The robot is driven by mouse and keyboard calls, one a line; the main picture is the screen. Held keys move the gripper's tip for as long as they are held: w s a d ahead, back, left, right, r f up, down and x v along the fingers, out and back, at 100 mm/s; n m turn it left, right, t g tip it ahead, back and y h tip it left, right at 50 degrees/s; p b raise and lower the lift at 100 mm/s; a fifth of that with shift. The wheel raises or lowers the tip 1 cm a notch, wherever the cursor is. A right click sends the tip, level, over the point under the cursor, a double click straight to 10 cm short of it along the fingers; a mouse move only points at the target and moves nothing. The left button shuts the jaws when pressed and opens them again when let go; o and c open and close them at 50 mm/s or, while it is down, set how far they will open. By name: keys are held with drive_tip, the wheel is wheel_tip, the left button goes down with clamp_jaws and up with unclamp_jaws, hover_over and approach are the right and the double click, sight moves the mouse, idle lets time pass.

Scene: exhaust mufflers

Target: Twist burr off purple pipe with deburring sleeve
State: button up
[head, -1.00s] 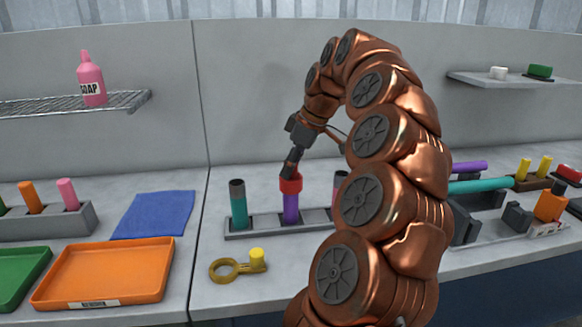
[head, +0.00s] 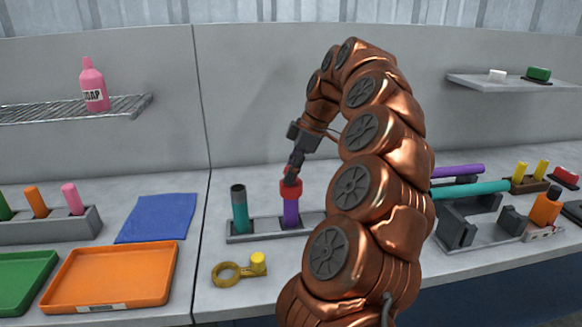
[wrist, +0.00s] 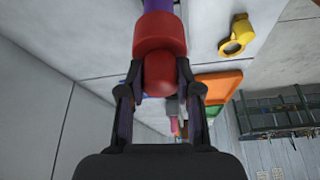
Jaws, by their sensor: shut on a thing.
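The purple pipe (head: 291,213) stands upright in the grey rack (head: 250,234). The red deburring sleeve (head: 290,189) sits over its top end. My gripper (head: 293,171) is shut on the sleeve from above. In the wrist view my gripper (wrist: 158,85) has one finger on each side of the red sleeve (wrist: 160,60), with the purple pipe (wrist: 158,6) beyond it. The pipe's top rim and any burr are hidden inside the sleeve.
A teal pipe (head: 240,210) with a dark top stands left of the purple pipe. A yellow ring tool (head: 238,270) lies in front. An orange tray (head: 110,275) and blue cloth (head: 157,217) lie left. A teal tube (head: 470,190) rests in a fixture at right.

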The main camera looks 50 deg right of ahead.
drive_tip(key=shift+n+g+y+p, duration=0.3)
drive_tip(key=shift+n+p, duration=0.45)
drive_tip(key=shift+n, duration=0.25)
drive_tip(key=shift+r+p, duration=2.8)
drive_tip(key=shift+r, duration=1.75)
drive_tip(key=shift+f, duration=0.1)
